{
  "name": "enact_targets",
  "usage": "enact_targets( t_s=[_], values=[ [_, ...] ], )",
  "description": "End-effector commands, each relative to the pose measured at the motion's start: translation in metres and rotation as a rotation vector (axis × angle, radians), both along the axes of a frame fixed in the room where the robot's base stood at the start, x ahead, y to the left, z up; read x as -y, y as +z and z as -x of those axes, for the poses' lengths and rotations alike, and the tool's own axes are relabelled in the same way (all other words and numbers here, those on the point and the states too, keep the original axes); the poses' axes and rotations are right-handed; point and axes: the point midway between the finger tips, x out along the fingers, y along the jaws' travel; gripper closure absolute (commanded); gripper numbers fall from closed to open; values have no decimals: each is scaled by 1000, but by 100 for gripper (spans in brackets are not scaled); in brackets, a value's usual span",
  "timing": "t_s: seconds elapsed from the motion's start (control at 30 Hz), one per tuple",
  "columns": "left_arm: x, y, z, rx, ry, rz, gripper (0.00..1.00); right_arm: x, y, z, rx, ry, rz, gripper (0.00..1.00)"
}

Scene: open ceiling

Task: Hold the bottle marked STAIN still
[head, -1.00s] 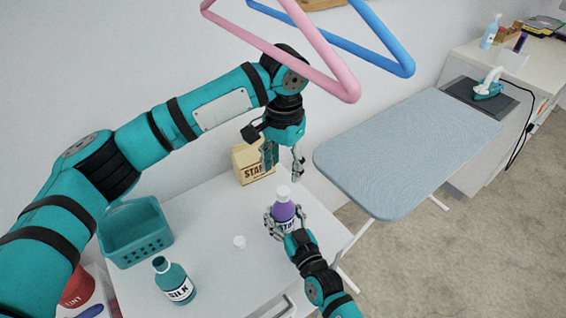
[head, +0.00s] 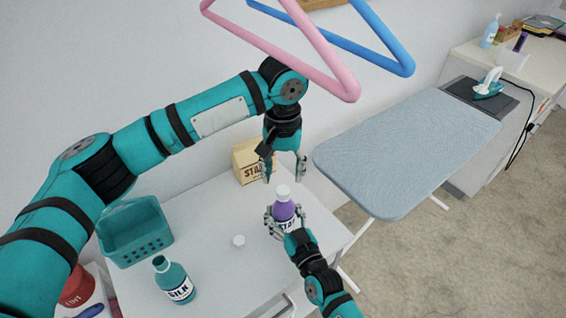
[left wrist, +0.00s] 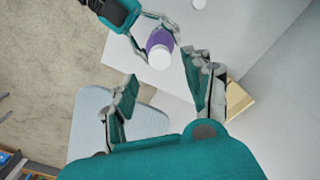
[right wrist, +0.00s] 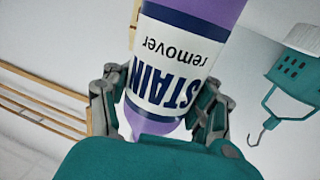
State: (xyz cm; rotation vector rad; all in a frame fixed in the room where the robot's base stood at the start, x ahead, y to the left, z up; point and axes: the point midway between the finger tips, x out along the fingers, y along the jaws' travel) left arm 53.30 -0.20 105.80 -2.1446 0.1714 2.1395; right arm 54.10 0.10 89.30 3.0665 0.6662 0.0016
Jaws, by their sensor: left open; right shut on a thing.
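My left gripper (head: 284,178) points down, open, just above the cap. In the left wrist view the bottle cap (left wrist: 160,58) lies between the spread left fingers, with a gap on either side.
A teal SILK bottle (head: 175,281) without a cap, a loose white cap (head: 239,241), a teal basket (head: 135,235) and a STARCH-like box (head: 247,158) share the table (head: 215,210). An ironing board (head: 410,150) stands right. Pink (head: 330,62) and blue (head: 385,45) hangers hang above.

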Motion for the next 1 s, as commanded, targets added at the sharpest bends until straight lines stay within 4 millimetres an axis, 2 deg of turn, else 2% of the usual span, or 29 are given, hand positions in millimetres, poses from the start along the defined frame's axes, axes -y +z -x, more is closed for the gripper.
enact_targets(
  t_s=[0.1,0.3,0.5,0.77,1.0],
  values=[
    [-1,-21,0,-2,1,-1,49,0,-2,0,-3,1,3,100],
    [0,-48,0,-2,0,-1,49,0,-2,0,-2,1,2,100],
    [0,-60,0,0,-1,0,49,0,-2,0,-3,1,3,100],
    [0,-61,0,0,-1,0,49,0,-2,0,-3,1,3,100],
    [0,-60,0,0,-1,0,79,0,-2,0,-3,1,3,100]
  ],
)
